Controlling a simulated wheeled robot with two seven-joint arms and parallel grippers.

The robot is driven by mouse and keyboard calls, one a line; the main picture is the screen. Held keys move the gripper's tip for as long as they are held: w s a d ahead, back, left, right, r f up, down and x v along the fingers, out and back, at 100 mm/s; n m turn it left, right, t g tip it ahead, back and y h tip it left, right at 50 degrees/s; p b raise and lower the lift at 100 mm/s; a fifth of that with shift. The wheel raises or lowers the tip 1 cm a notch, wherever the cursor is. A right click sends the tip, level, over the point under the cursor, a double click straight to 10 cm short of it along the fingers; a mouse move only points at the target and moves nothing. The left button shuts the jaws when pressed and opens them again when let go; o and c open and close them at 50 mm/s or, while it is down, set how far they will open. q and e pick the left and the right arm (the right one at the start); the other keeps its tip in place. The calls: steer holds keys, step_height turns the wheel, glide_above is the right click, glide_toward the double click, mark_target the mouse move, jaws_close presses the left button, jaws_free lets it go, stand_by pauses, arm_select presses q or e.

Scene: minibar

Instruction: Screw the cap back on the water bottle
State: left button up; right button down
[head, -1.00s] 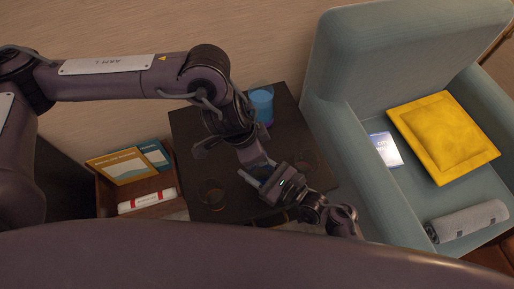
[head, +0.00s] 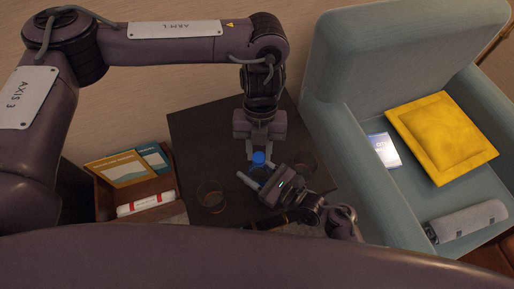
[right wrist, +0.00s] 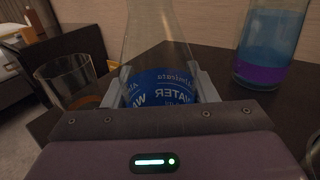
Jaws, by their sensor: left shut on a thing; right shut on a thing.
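The clear water bottle (right wrist: 158,40) with a blue label (right wrist: 160,88) stands upright between the fingers of my right gripper (right wrist: 160,92), which is shut on it. In the head view my right gripper (head: 254,172) reaches in from the lower right. The blue cap (head: 259,158) is at the fingertips of my left gripper (head: 262,153), which points down above the bottle and is shut on the cap. The bottle's top is cut off in the right wrist view, so I cannot tell whether the cap touches the neck.
An empty-looking glass (head: 210,196) stands left of the bottle on the dark table (head: 200,130). A vessel with blue and purple liquid (right wrist: 264,50) stands to the right in the right wrist view. The armchair (head: 345,130) borders the table's right; a low shelf (head: 105,195) is left.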

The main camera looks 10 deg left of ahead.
arm_select(q)
steer(key=m, duration=0.1)
steer(key=m+y, duration=0.1)
steer(key=m, duration=0.3)
steer(key=shift+d+y, duration=0.25)
steer(key=shift+y, duration=0.05)
steer(key=m, duration=0.3)
steer(key=m+t+y, duration=0.1)
steer(key=m, duration=0.2)
steer(key=shift+s+d, duration=0.15)
steer(key=shift+s, duration=0.05)
steer(key=m+t, duration=0.1)
steer(key=m, duration=0.1)
steer(key=m+y, duration=0.1)
steer(key=m, duration=0.2)
steer(key=shift+s+m+t, duration=0.15)
steer(key=shift+m+t, duration=0.15)
steer(key=shift+t, duration=0.1)
steer(key=m+t, duration=0.1)
steer(key=m, duration=0.3)
steer(key=shift+s, duration=0.15)
steer(key=o, duration=1)
steer(key=v, duration=1.2)
